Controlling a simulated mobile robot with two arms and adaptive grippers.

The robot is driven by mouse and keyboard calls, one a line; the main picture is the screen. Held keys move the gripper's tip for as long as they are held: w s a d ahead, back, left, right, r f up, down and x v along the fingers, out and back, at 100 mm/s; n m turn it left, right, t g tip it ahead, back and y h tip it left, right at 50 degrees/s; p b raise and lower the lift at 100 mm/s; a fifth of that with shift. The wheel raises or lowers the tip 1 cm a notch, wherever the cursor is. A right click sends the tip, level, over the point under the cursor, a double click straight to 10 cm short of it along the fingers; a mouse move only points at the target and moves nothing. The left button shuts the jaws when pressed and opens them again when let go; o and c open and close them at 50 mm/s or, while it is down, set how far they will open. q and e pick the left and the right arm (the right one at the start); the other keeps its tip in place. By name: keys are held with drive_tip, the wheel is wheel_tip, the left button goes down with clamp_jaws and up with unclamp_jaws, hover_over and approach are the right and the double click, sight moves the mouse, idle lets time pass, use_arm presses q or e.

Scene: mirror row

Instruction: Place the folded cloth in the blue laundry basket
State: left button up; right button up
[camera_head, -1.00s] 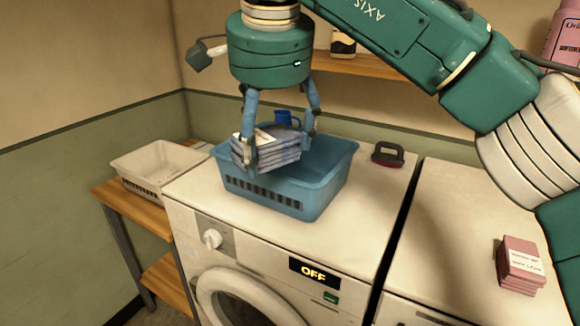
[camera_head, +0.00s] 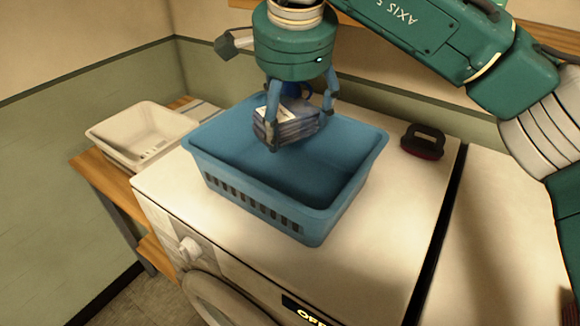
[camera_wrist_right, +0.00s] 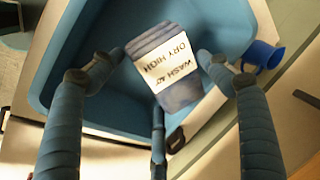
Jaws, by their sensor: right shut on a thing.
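The folded cloth (camera_head: 287,124) is a grey-blue stack with a white label on top. My right gripper (camera_head: 300,126) is shut on it and holds it over the rear part of the blue laundry basket (camera_head: 250,205). The basket stands on a white washing machine, and its inside looks empty where it shows. In the right wrist view, the cloth (camera_wrist_right: 182,94) lies between my fingers with its printed label facing the camera, and the basket (camera_wrist_right: 215,22) is behind it. I cannot tell whether the cloth's underside is below the rim. My left gripper is not in view.
A blue mug (camera_head: 295,89) stands behind the basket. A dark, red-edged object with a handle (camera_head: 423,141) lies right of it. A white basket (camera_head: 138,137) sits on a wooden shelf at left. The machine top (camera_head: 390,230) is clear at the front right.

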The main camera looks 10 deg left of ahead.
sight(291, 142)
wheel_tip(291, 142, down, 7)
drive_tip(key=shift+w+d+f+p, duration=0.1)
drive_tip(key=shift+p, duration=0.45)
wheel_tip(291, 142, down, 5)
drive_tip(key=shift+r+p, duration=0.15)
drive_tip(key=shift+p, duration=0.4)
drive_tip(key=o, duration=1.2)
